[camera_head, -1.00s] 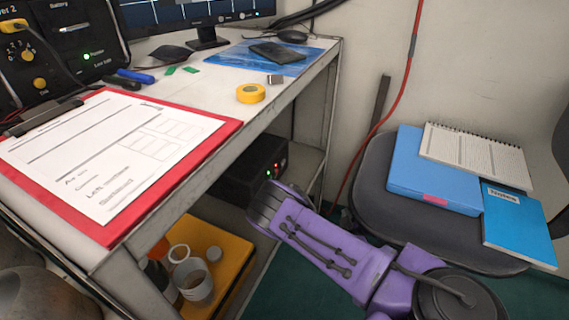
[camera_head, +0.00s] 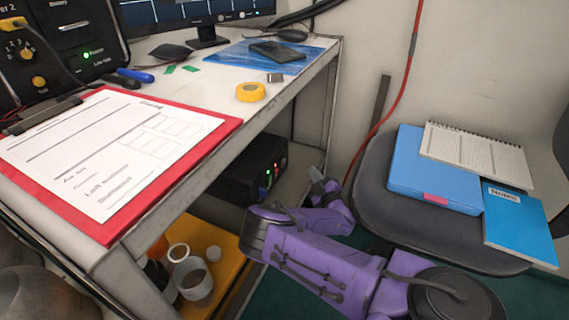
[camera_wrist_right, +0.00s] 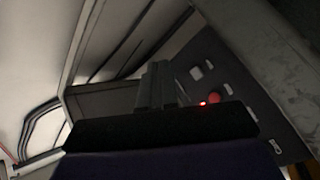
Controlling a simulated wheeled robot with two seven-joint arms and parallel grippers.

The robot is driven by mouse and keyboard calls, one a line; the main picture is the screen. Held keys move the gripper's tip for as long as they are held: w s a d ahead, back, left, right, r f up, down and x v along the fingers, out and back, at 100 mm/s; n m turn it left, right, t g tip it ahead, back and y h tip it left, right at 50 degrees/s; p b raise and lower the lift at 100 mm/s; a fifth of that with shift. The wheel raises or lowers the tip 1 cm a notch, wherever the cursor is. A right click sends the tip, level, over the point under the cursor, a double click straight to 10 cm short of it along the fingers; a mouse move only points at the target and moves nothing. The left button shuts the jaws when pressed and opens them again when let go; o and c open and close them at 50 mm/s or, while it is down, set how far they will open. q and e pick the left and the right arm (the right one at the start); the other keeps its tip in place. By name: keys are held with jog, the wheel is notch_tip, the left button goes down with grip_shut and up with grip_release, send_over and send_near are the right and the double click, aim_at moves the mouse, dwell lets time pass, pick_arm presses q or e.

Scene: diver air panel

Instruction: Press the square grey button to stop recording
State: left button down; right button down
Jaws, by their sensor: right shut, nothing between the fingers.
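The recorder, a black box (camera_head: 262,168) with small green and red lights, sits on the shelf under the desk. In the right wrist view its dark front panel (camera_wrist_right: 238,100) shows slanted at the right, with a round red button (camera_wrist_right: 213,98), a glowing red light (camera_wrist_right: 203,103) and several pale squarish buttons (camera_wrist_right: 196,73). I cannot tell which is the square grey one. My right gripper (camera_head: 316,178) is just right of the box; its fingers are closed and empty. In the wrist view the dark fingertips (camera_wrist_right: 157,68) are left of the panel, apparently apart from it. My left gripper is out of view.
The white desk (camera_head: 225,110) overhangs the shelf, with a red clipboard (camera_head: 228,128) and yellow tape (camera_head: 250,92) on top. A yellow tray (camera_head: 228,250) with rings and cups is below. A chair (camera_head: 400,225) with blue folders stands at the right.

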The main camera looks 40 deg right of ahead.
aim_at(283, 162)
jog(key=w+a, duration=0.1)
jog(key=w, duration=0.1)
jog(key=w+a+b, duration=0.1)
jog(key=w, duration=0.1)
jog(key=w+a+b, duration=0.1)
jog(key=w, duration=0.1)
jog(key=shift+w+a, duration=0.25)
jog(key=shift+w, duration=0.05)
dwell(1.8)
jog(key=shift+w+a, duration=0.2)
jog(key=shift+w, duration=0.15)
jog(key=shift+w+a+b, duration=0.15)
jog(key=shift+w+b, duration=0.15)
jog(key=shift+w, duration=0.05)
dwell(0.5)
jog(key=shift+s+d+r+p, duration=0.1)
jog(key=shift+s+d+p, duration=0.2)
jog(key=shift+s, duration=0.4)
